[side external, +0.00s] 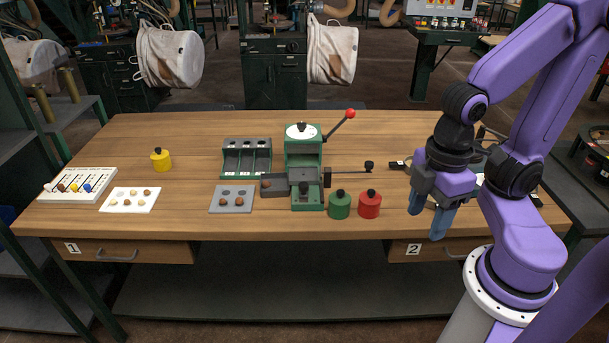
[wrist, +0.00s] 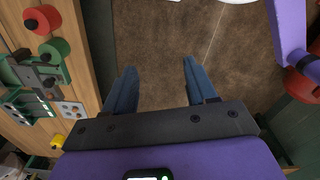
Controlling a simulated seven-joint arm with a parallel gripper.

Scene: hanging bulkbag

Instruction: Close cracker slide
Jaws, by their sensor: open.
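The green cracker (side external: 304,150) stands at the middle of the table, with a white dial on top and a lever ending in a red ball (side external: 350,113). Its grey slide (side external: 275,190) sticks out to the left, with a brown nut in it. A dark rod with a black knob (side external: 369,166) extends from the cracker's right side. My gripper (side external: 424,225) is open and empty by the table's front right edge, well right of the cracker and apart from it. In the wrist view, the blue fingers (wrist: 159,66) are spread above the floor, and the cracker (wrist: 40,73) shows at far left.
Green (side external: 340,204) and red (side external: 369,204) knobbed weights stand right of the cracker. A grey nut plate (side external: 232,205), three-bay green bin (side external: 247,174), white nut plate (side external: 145,192), yellow weight (side external: 160,160) and pegged board (side external: 97,172) lie left.

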